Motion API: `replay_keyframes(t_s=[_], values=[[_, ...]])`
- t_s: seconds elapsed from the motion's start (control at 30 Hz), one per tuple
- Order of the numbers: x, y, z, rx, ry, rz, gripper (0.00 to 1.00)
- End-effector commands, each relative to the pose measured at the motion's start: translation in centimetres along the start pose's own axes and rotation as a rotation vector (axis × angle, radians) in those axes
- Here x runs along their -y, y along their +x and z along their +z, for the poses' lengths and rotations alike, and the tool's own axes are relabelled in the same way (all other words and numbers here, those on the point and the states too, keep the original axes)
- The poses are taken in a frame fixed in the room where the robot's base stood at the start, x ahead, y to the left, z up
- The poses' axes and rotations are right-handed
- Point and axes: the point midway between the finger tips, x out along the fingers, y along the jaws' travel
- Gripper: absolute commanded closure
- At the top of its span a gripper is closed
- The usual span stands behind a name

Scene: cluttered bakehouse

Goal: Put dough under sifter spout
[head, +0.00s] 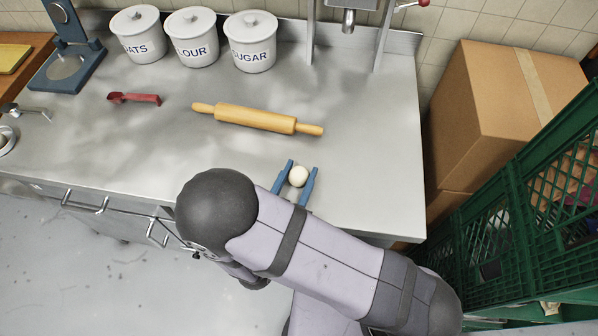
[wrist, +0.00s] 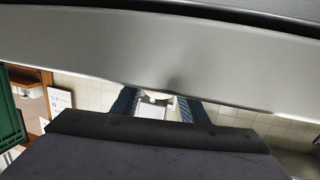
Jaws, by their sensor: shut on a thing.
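The dough (head: 299,176) is a small pale ball near the front right part of the steel counter. My gripper (head: 298,174) has blue fingers on either side of it and is shut on it. In the wrist view the fingers (wrist: 157,103) flank the dough (wrist: 155,94), which is only partly visible. I cannot tell whether the dough touches the counter. The sifter spout (head: 348,20) is a metal outlet between two steel posts at the back right of the counter, cut off by the top edge. It is well beyond the dough.
A wooden rolling pin (head: 257,118) lies left of the path between dough and spout. A red scoop (head: 134,99) and several white canisters, including sugar (head: 251,42), are farther left. A cardboard box (head: 500,100) and green crates (head: 520,215) stand right. Counter (head: 365,130) below the spout is clear.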

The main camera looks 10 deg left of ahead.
Motion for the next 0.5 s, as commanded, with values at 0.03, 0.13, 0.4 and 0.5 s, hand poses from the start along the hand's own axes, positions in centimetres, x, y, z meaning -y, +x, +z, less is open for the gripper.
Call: replay_keyframes(t_s=[0.03, 0.13, 0.4, 0.5], values=[[-0.01, 0.01, 0.07, 0.0, -0.001, 0.0, 0.73], [-0.01, 0.03, 0.19, 0.0, -0.001, 0.0, 0.73], [0.0, 0.06, 0.38, 0.0, 0.0, 0.0, 0.73], [0.0, 0.11, 0.7, 0.0, 0.0, 0.0, 0.73]])
